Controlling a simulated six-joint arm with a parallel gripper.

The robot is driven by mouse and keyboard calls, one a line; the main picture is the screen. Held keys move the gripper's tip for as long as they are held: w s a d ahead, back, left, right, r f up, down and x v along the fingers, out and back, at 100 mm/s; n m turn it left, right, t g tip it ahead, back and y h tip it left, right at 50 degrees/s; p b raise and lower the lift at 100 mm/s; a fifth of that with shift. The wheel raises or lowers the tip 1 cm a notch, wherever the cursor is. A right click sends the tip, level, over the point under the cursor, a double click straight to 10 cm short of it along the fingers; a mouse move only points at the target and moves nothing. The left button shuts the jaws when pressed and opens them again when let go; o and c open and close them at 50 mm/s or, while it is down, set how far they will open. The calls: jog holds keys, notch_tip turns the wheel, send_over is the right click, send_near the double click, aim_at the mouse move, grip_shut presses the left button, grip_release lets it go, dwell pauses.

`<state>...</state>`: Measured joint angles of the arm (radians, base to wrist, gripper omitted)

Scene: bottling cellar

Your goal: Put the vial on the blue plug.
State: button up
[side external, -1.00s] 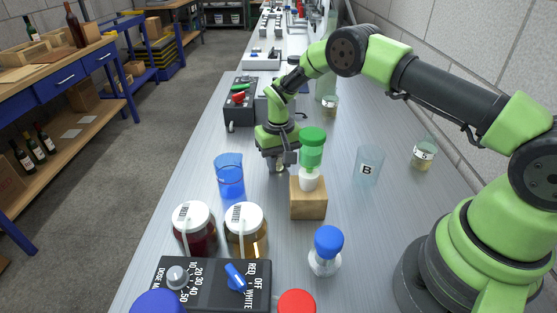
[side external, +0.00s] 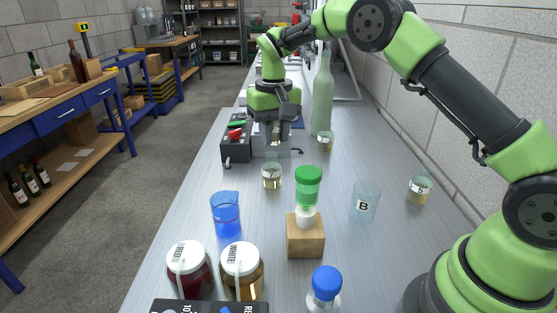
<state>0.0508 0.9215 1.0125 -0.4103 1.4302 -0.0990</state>
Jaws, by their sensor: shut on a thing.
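My gripper (side external: 273,140) points down over the far part of the bench. It is shut on a small pale thing between its fingers, which I take to be the vial (side external: 275,132); the fingers hide most of it. A clear bottle with a blue cap (side external: 326,280) stands at the front, far from my gripper.
A small glass (side external: 272,177) stands nearer the camera than my gripper. A wooden block (side external: 305,238) holds a green-topped piece. A blue beaker (side external: 226,215), a beaker marked B (side external: 365,203) and two white-lidded jars (side external: 241,270) stand nearer. A tall bottle (side external: 322,95) and dark box (side external: 236,142) flank my gripper.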

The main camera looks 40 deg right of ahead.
jog(key=shift+r, duration=0.5)
jog(key=s+a+r+n, duration=0.2)
jog(key=s+a, duration=0.3)
jog(key=a, duration=0.2)
jog(key=n, duration=0.6)
send_near(328, 276)
notch_tip(328, 276, down, 7)
jog(key=shift+f, duration=0.1)
jog(key=shift+f, duration=0.1)
jog(key=o, duration=0.9)
